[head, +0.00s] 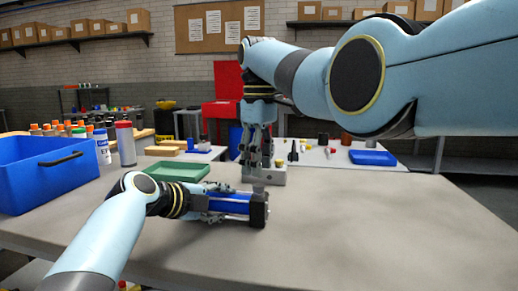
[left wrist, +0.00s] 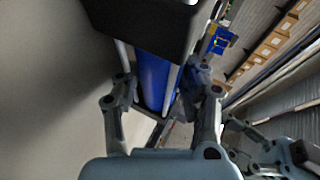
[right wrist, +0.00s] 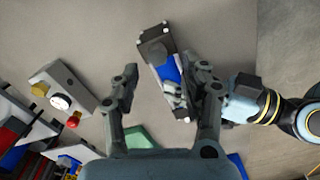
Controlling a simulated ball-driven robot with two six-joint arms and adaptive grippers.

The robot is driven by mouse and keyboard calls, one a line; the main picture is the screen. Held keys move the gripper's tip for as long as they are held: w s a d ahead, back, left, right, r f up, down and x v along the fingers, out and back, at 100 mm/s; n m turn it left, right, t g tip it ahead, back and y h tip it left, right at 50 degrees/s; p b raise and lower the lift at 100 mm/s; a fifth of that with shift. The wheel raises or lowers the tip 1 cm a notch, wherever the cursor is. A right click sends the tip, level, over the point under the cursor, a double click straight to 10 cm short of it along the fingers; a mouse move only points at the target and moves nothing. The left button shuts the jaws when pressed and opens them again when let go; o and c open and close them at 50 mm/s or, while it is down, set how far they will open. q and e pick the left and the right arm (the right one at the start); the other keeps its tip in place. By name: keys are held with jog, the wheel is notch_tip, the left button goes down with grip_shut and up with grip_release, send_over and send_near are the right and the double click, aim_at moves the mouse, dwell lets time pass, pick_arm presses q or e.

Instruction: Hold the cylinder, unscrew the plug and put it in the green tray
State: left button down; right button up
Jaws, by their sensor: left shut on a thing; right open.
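The cylinder (head: 236,203) has a blue barrel, silver rods and black end blocks, and lies on the table. It also shows in the left wrist view (left wrist: 154,75) and right wrist view (right wrist: 168,70). My left gripper (head: 216,204) is shut around its barrel. A small grey piece that looks like the plug (head: 258,188) stands on the black end block; it shows dimly in the right wrist view (right wrist: 154,50). My right gripper (head: 256,163) is open and empty, pointing down above that end block, apart from it. The green tray (head: 176,171) lies behind my left arm.
A grey block with knobs and a gauge (right wrist: 62,88) stands close behind the cylinder. A blue bin (head: 40,172) and a red-capped bottle (head: 125,145) are at the left. The table's right side is clear. A back table holds a blue tray (head: 372,157) and small parts.

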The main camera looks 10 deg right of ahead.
aim_at(259, 185)
pick_arm(q)
jog(key=shift+f, duration=0.1)
pick_arm(e)
jog(key=m, duration=0.3)
jog(key=r+m, duration=0.1)
jog(key=m, duration=0.3)
jog(key=shift+r+m, duration=0.35)
jog(key=shift+m, duration=0.75)
jog(key=shift+w+r, duration=0.15)
jog(key=shift+r, duration=0.1)
notch_tip(259, 185, down, 8)
jog(key=shift+r, duration=0.15)
grip_shut()
jog(key=shift+r, duration=0.2)
